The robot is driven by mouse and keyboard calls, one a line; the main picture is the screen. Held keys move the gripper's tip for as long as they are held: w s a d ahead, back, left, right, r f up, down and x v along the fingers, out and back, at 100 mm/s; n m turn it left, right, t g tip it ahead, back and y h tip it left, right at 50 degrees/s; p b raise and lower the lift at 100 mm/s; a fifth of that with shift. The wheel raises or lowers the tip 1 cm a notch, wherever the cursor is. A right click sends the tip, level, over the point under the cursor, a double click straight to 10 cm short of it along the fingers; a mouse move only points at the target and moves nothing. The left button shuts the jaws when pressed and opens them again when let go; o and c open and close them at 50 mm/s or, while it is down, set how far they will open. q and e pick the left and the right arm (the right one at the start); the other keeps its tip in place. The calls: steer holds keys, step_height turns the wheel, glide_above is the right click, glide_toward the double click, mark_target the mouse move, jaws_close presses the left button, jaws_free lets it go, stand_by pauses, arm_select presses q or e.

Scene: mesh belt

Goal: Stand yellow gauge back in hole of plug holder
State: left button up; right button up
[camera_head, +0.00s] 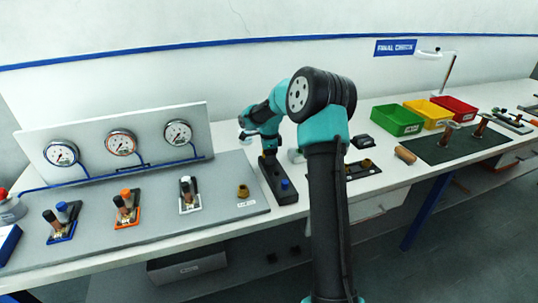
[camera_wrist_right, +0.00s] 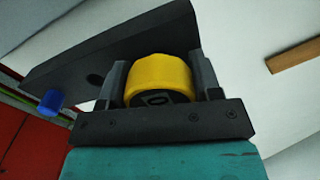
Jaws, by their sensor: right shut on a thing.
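The yellow gauge (camera_wrist_right: 158,78) is between the two fingers of my right gripper (camera_wrist_right: 160,84), which is shut on it, in the right wrist view. The dark plug holder (camera_wrist_right: 150,42) lies just beyond it, with an empty-looking dark hole (camera_wrist_right: 95,79) and a blue-topped gauge (camera_wrist_right: 50,102) at its other end. In the head view the right gripper (camera_head: 268,150) points down at the far end of the plug holder (camera_head: 278,190), where the blue-topped gauge (camera_head: 285,184) stands at the near end. Whether the yellow gauge's lower end is in a hole is hidden. My left gripper is out of view.
Left of the holder, a grey panel carries three dials (camera_head: 121,143), coloured plug stands (camera_head: 126,208) and a brass fitting (camera_head: 243,191). Right of my arm are a dark tray (camera_head: 360,170), a wooden cylinder (camera_head: 405,155) and green (camera_head: 397,120), yellow and red bins.

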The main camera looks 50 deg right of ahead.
steer(key=shift+f, duration=0.25)
steer(key=o, duration=1.2)
steer(key=shift+f, duration=0.1)
step_height(320, 180, up, 18)
steer(key=shift+f, duration=0.15)
steer(key=shift+a, duration=0.1)
stand_by(0.4)
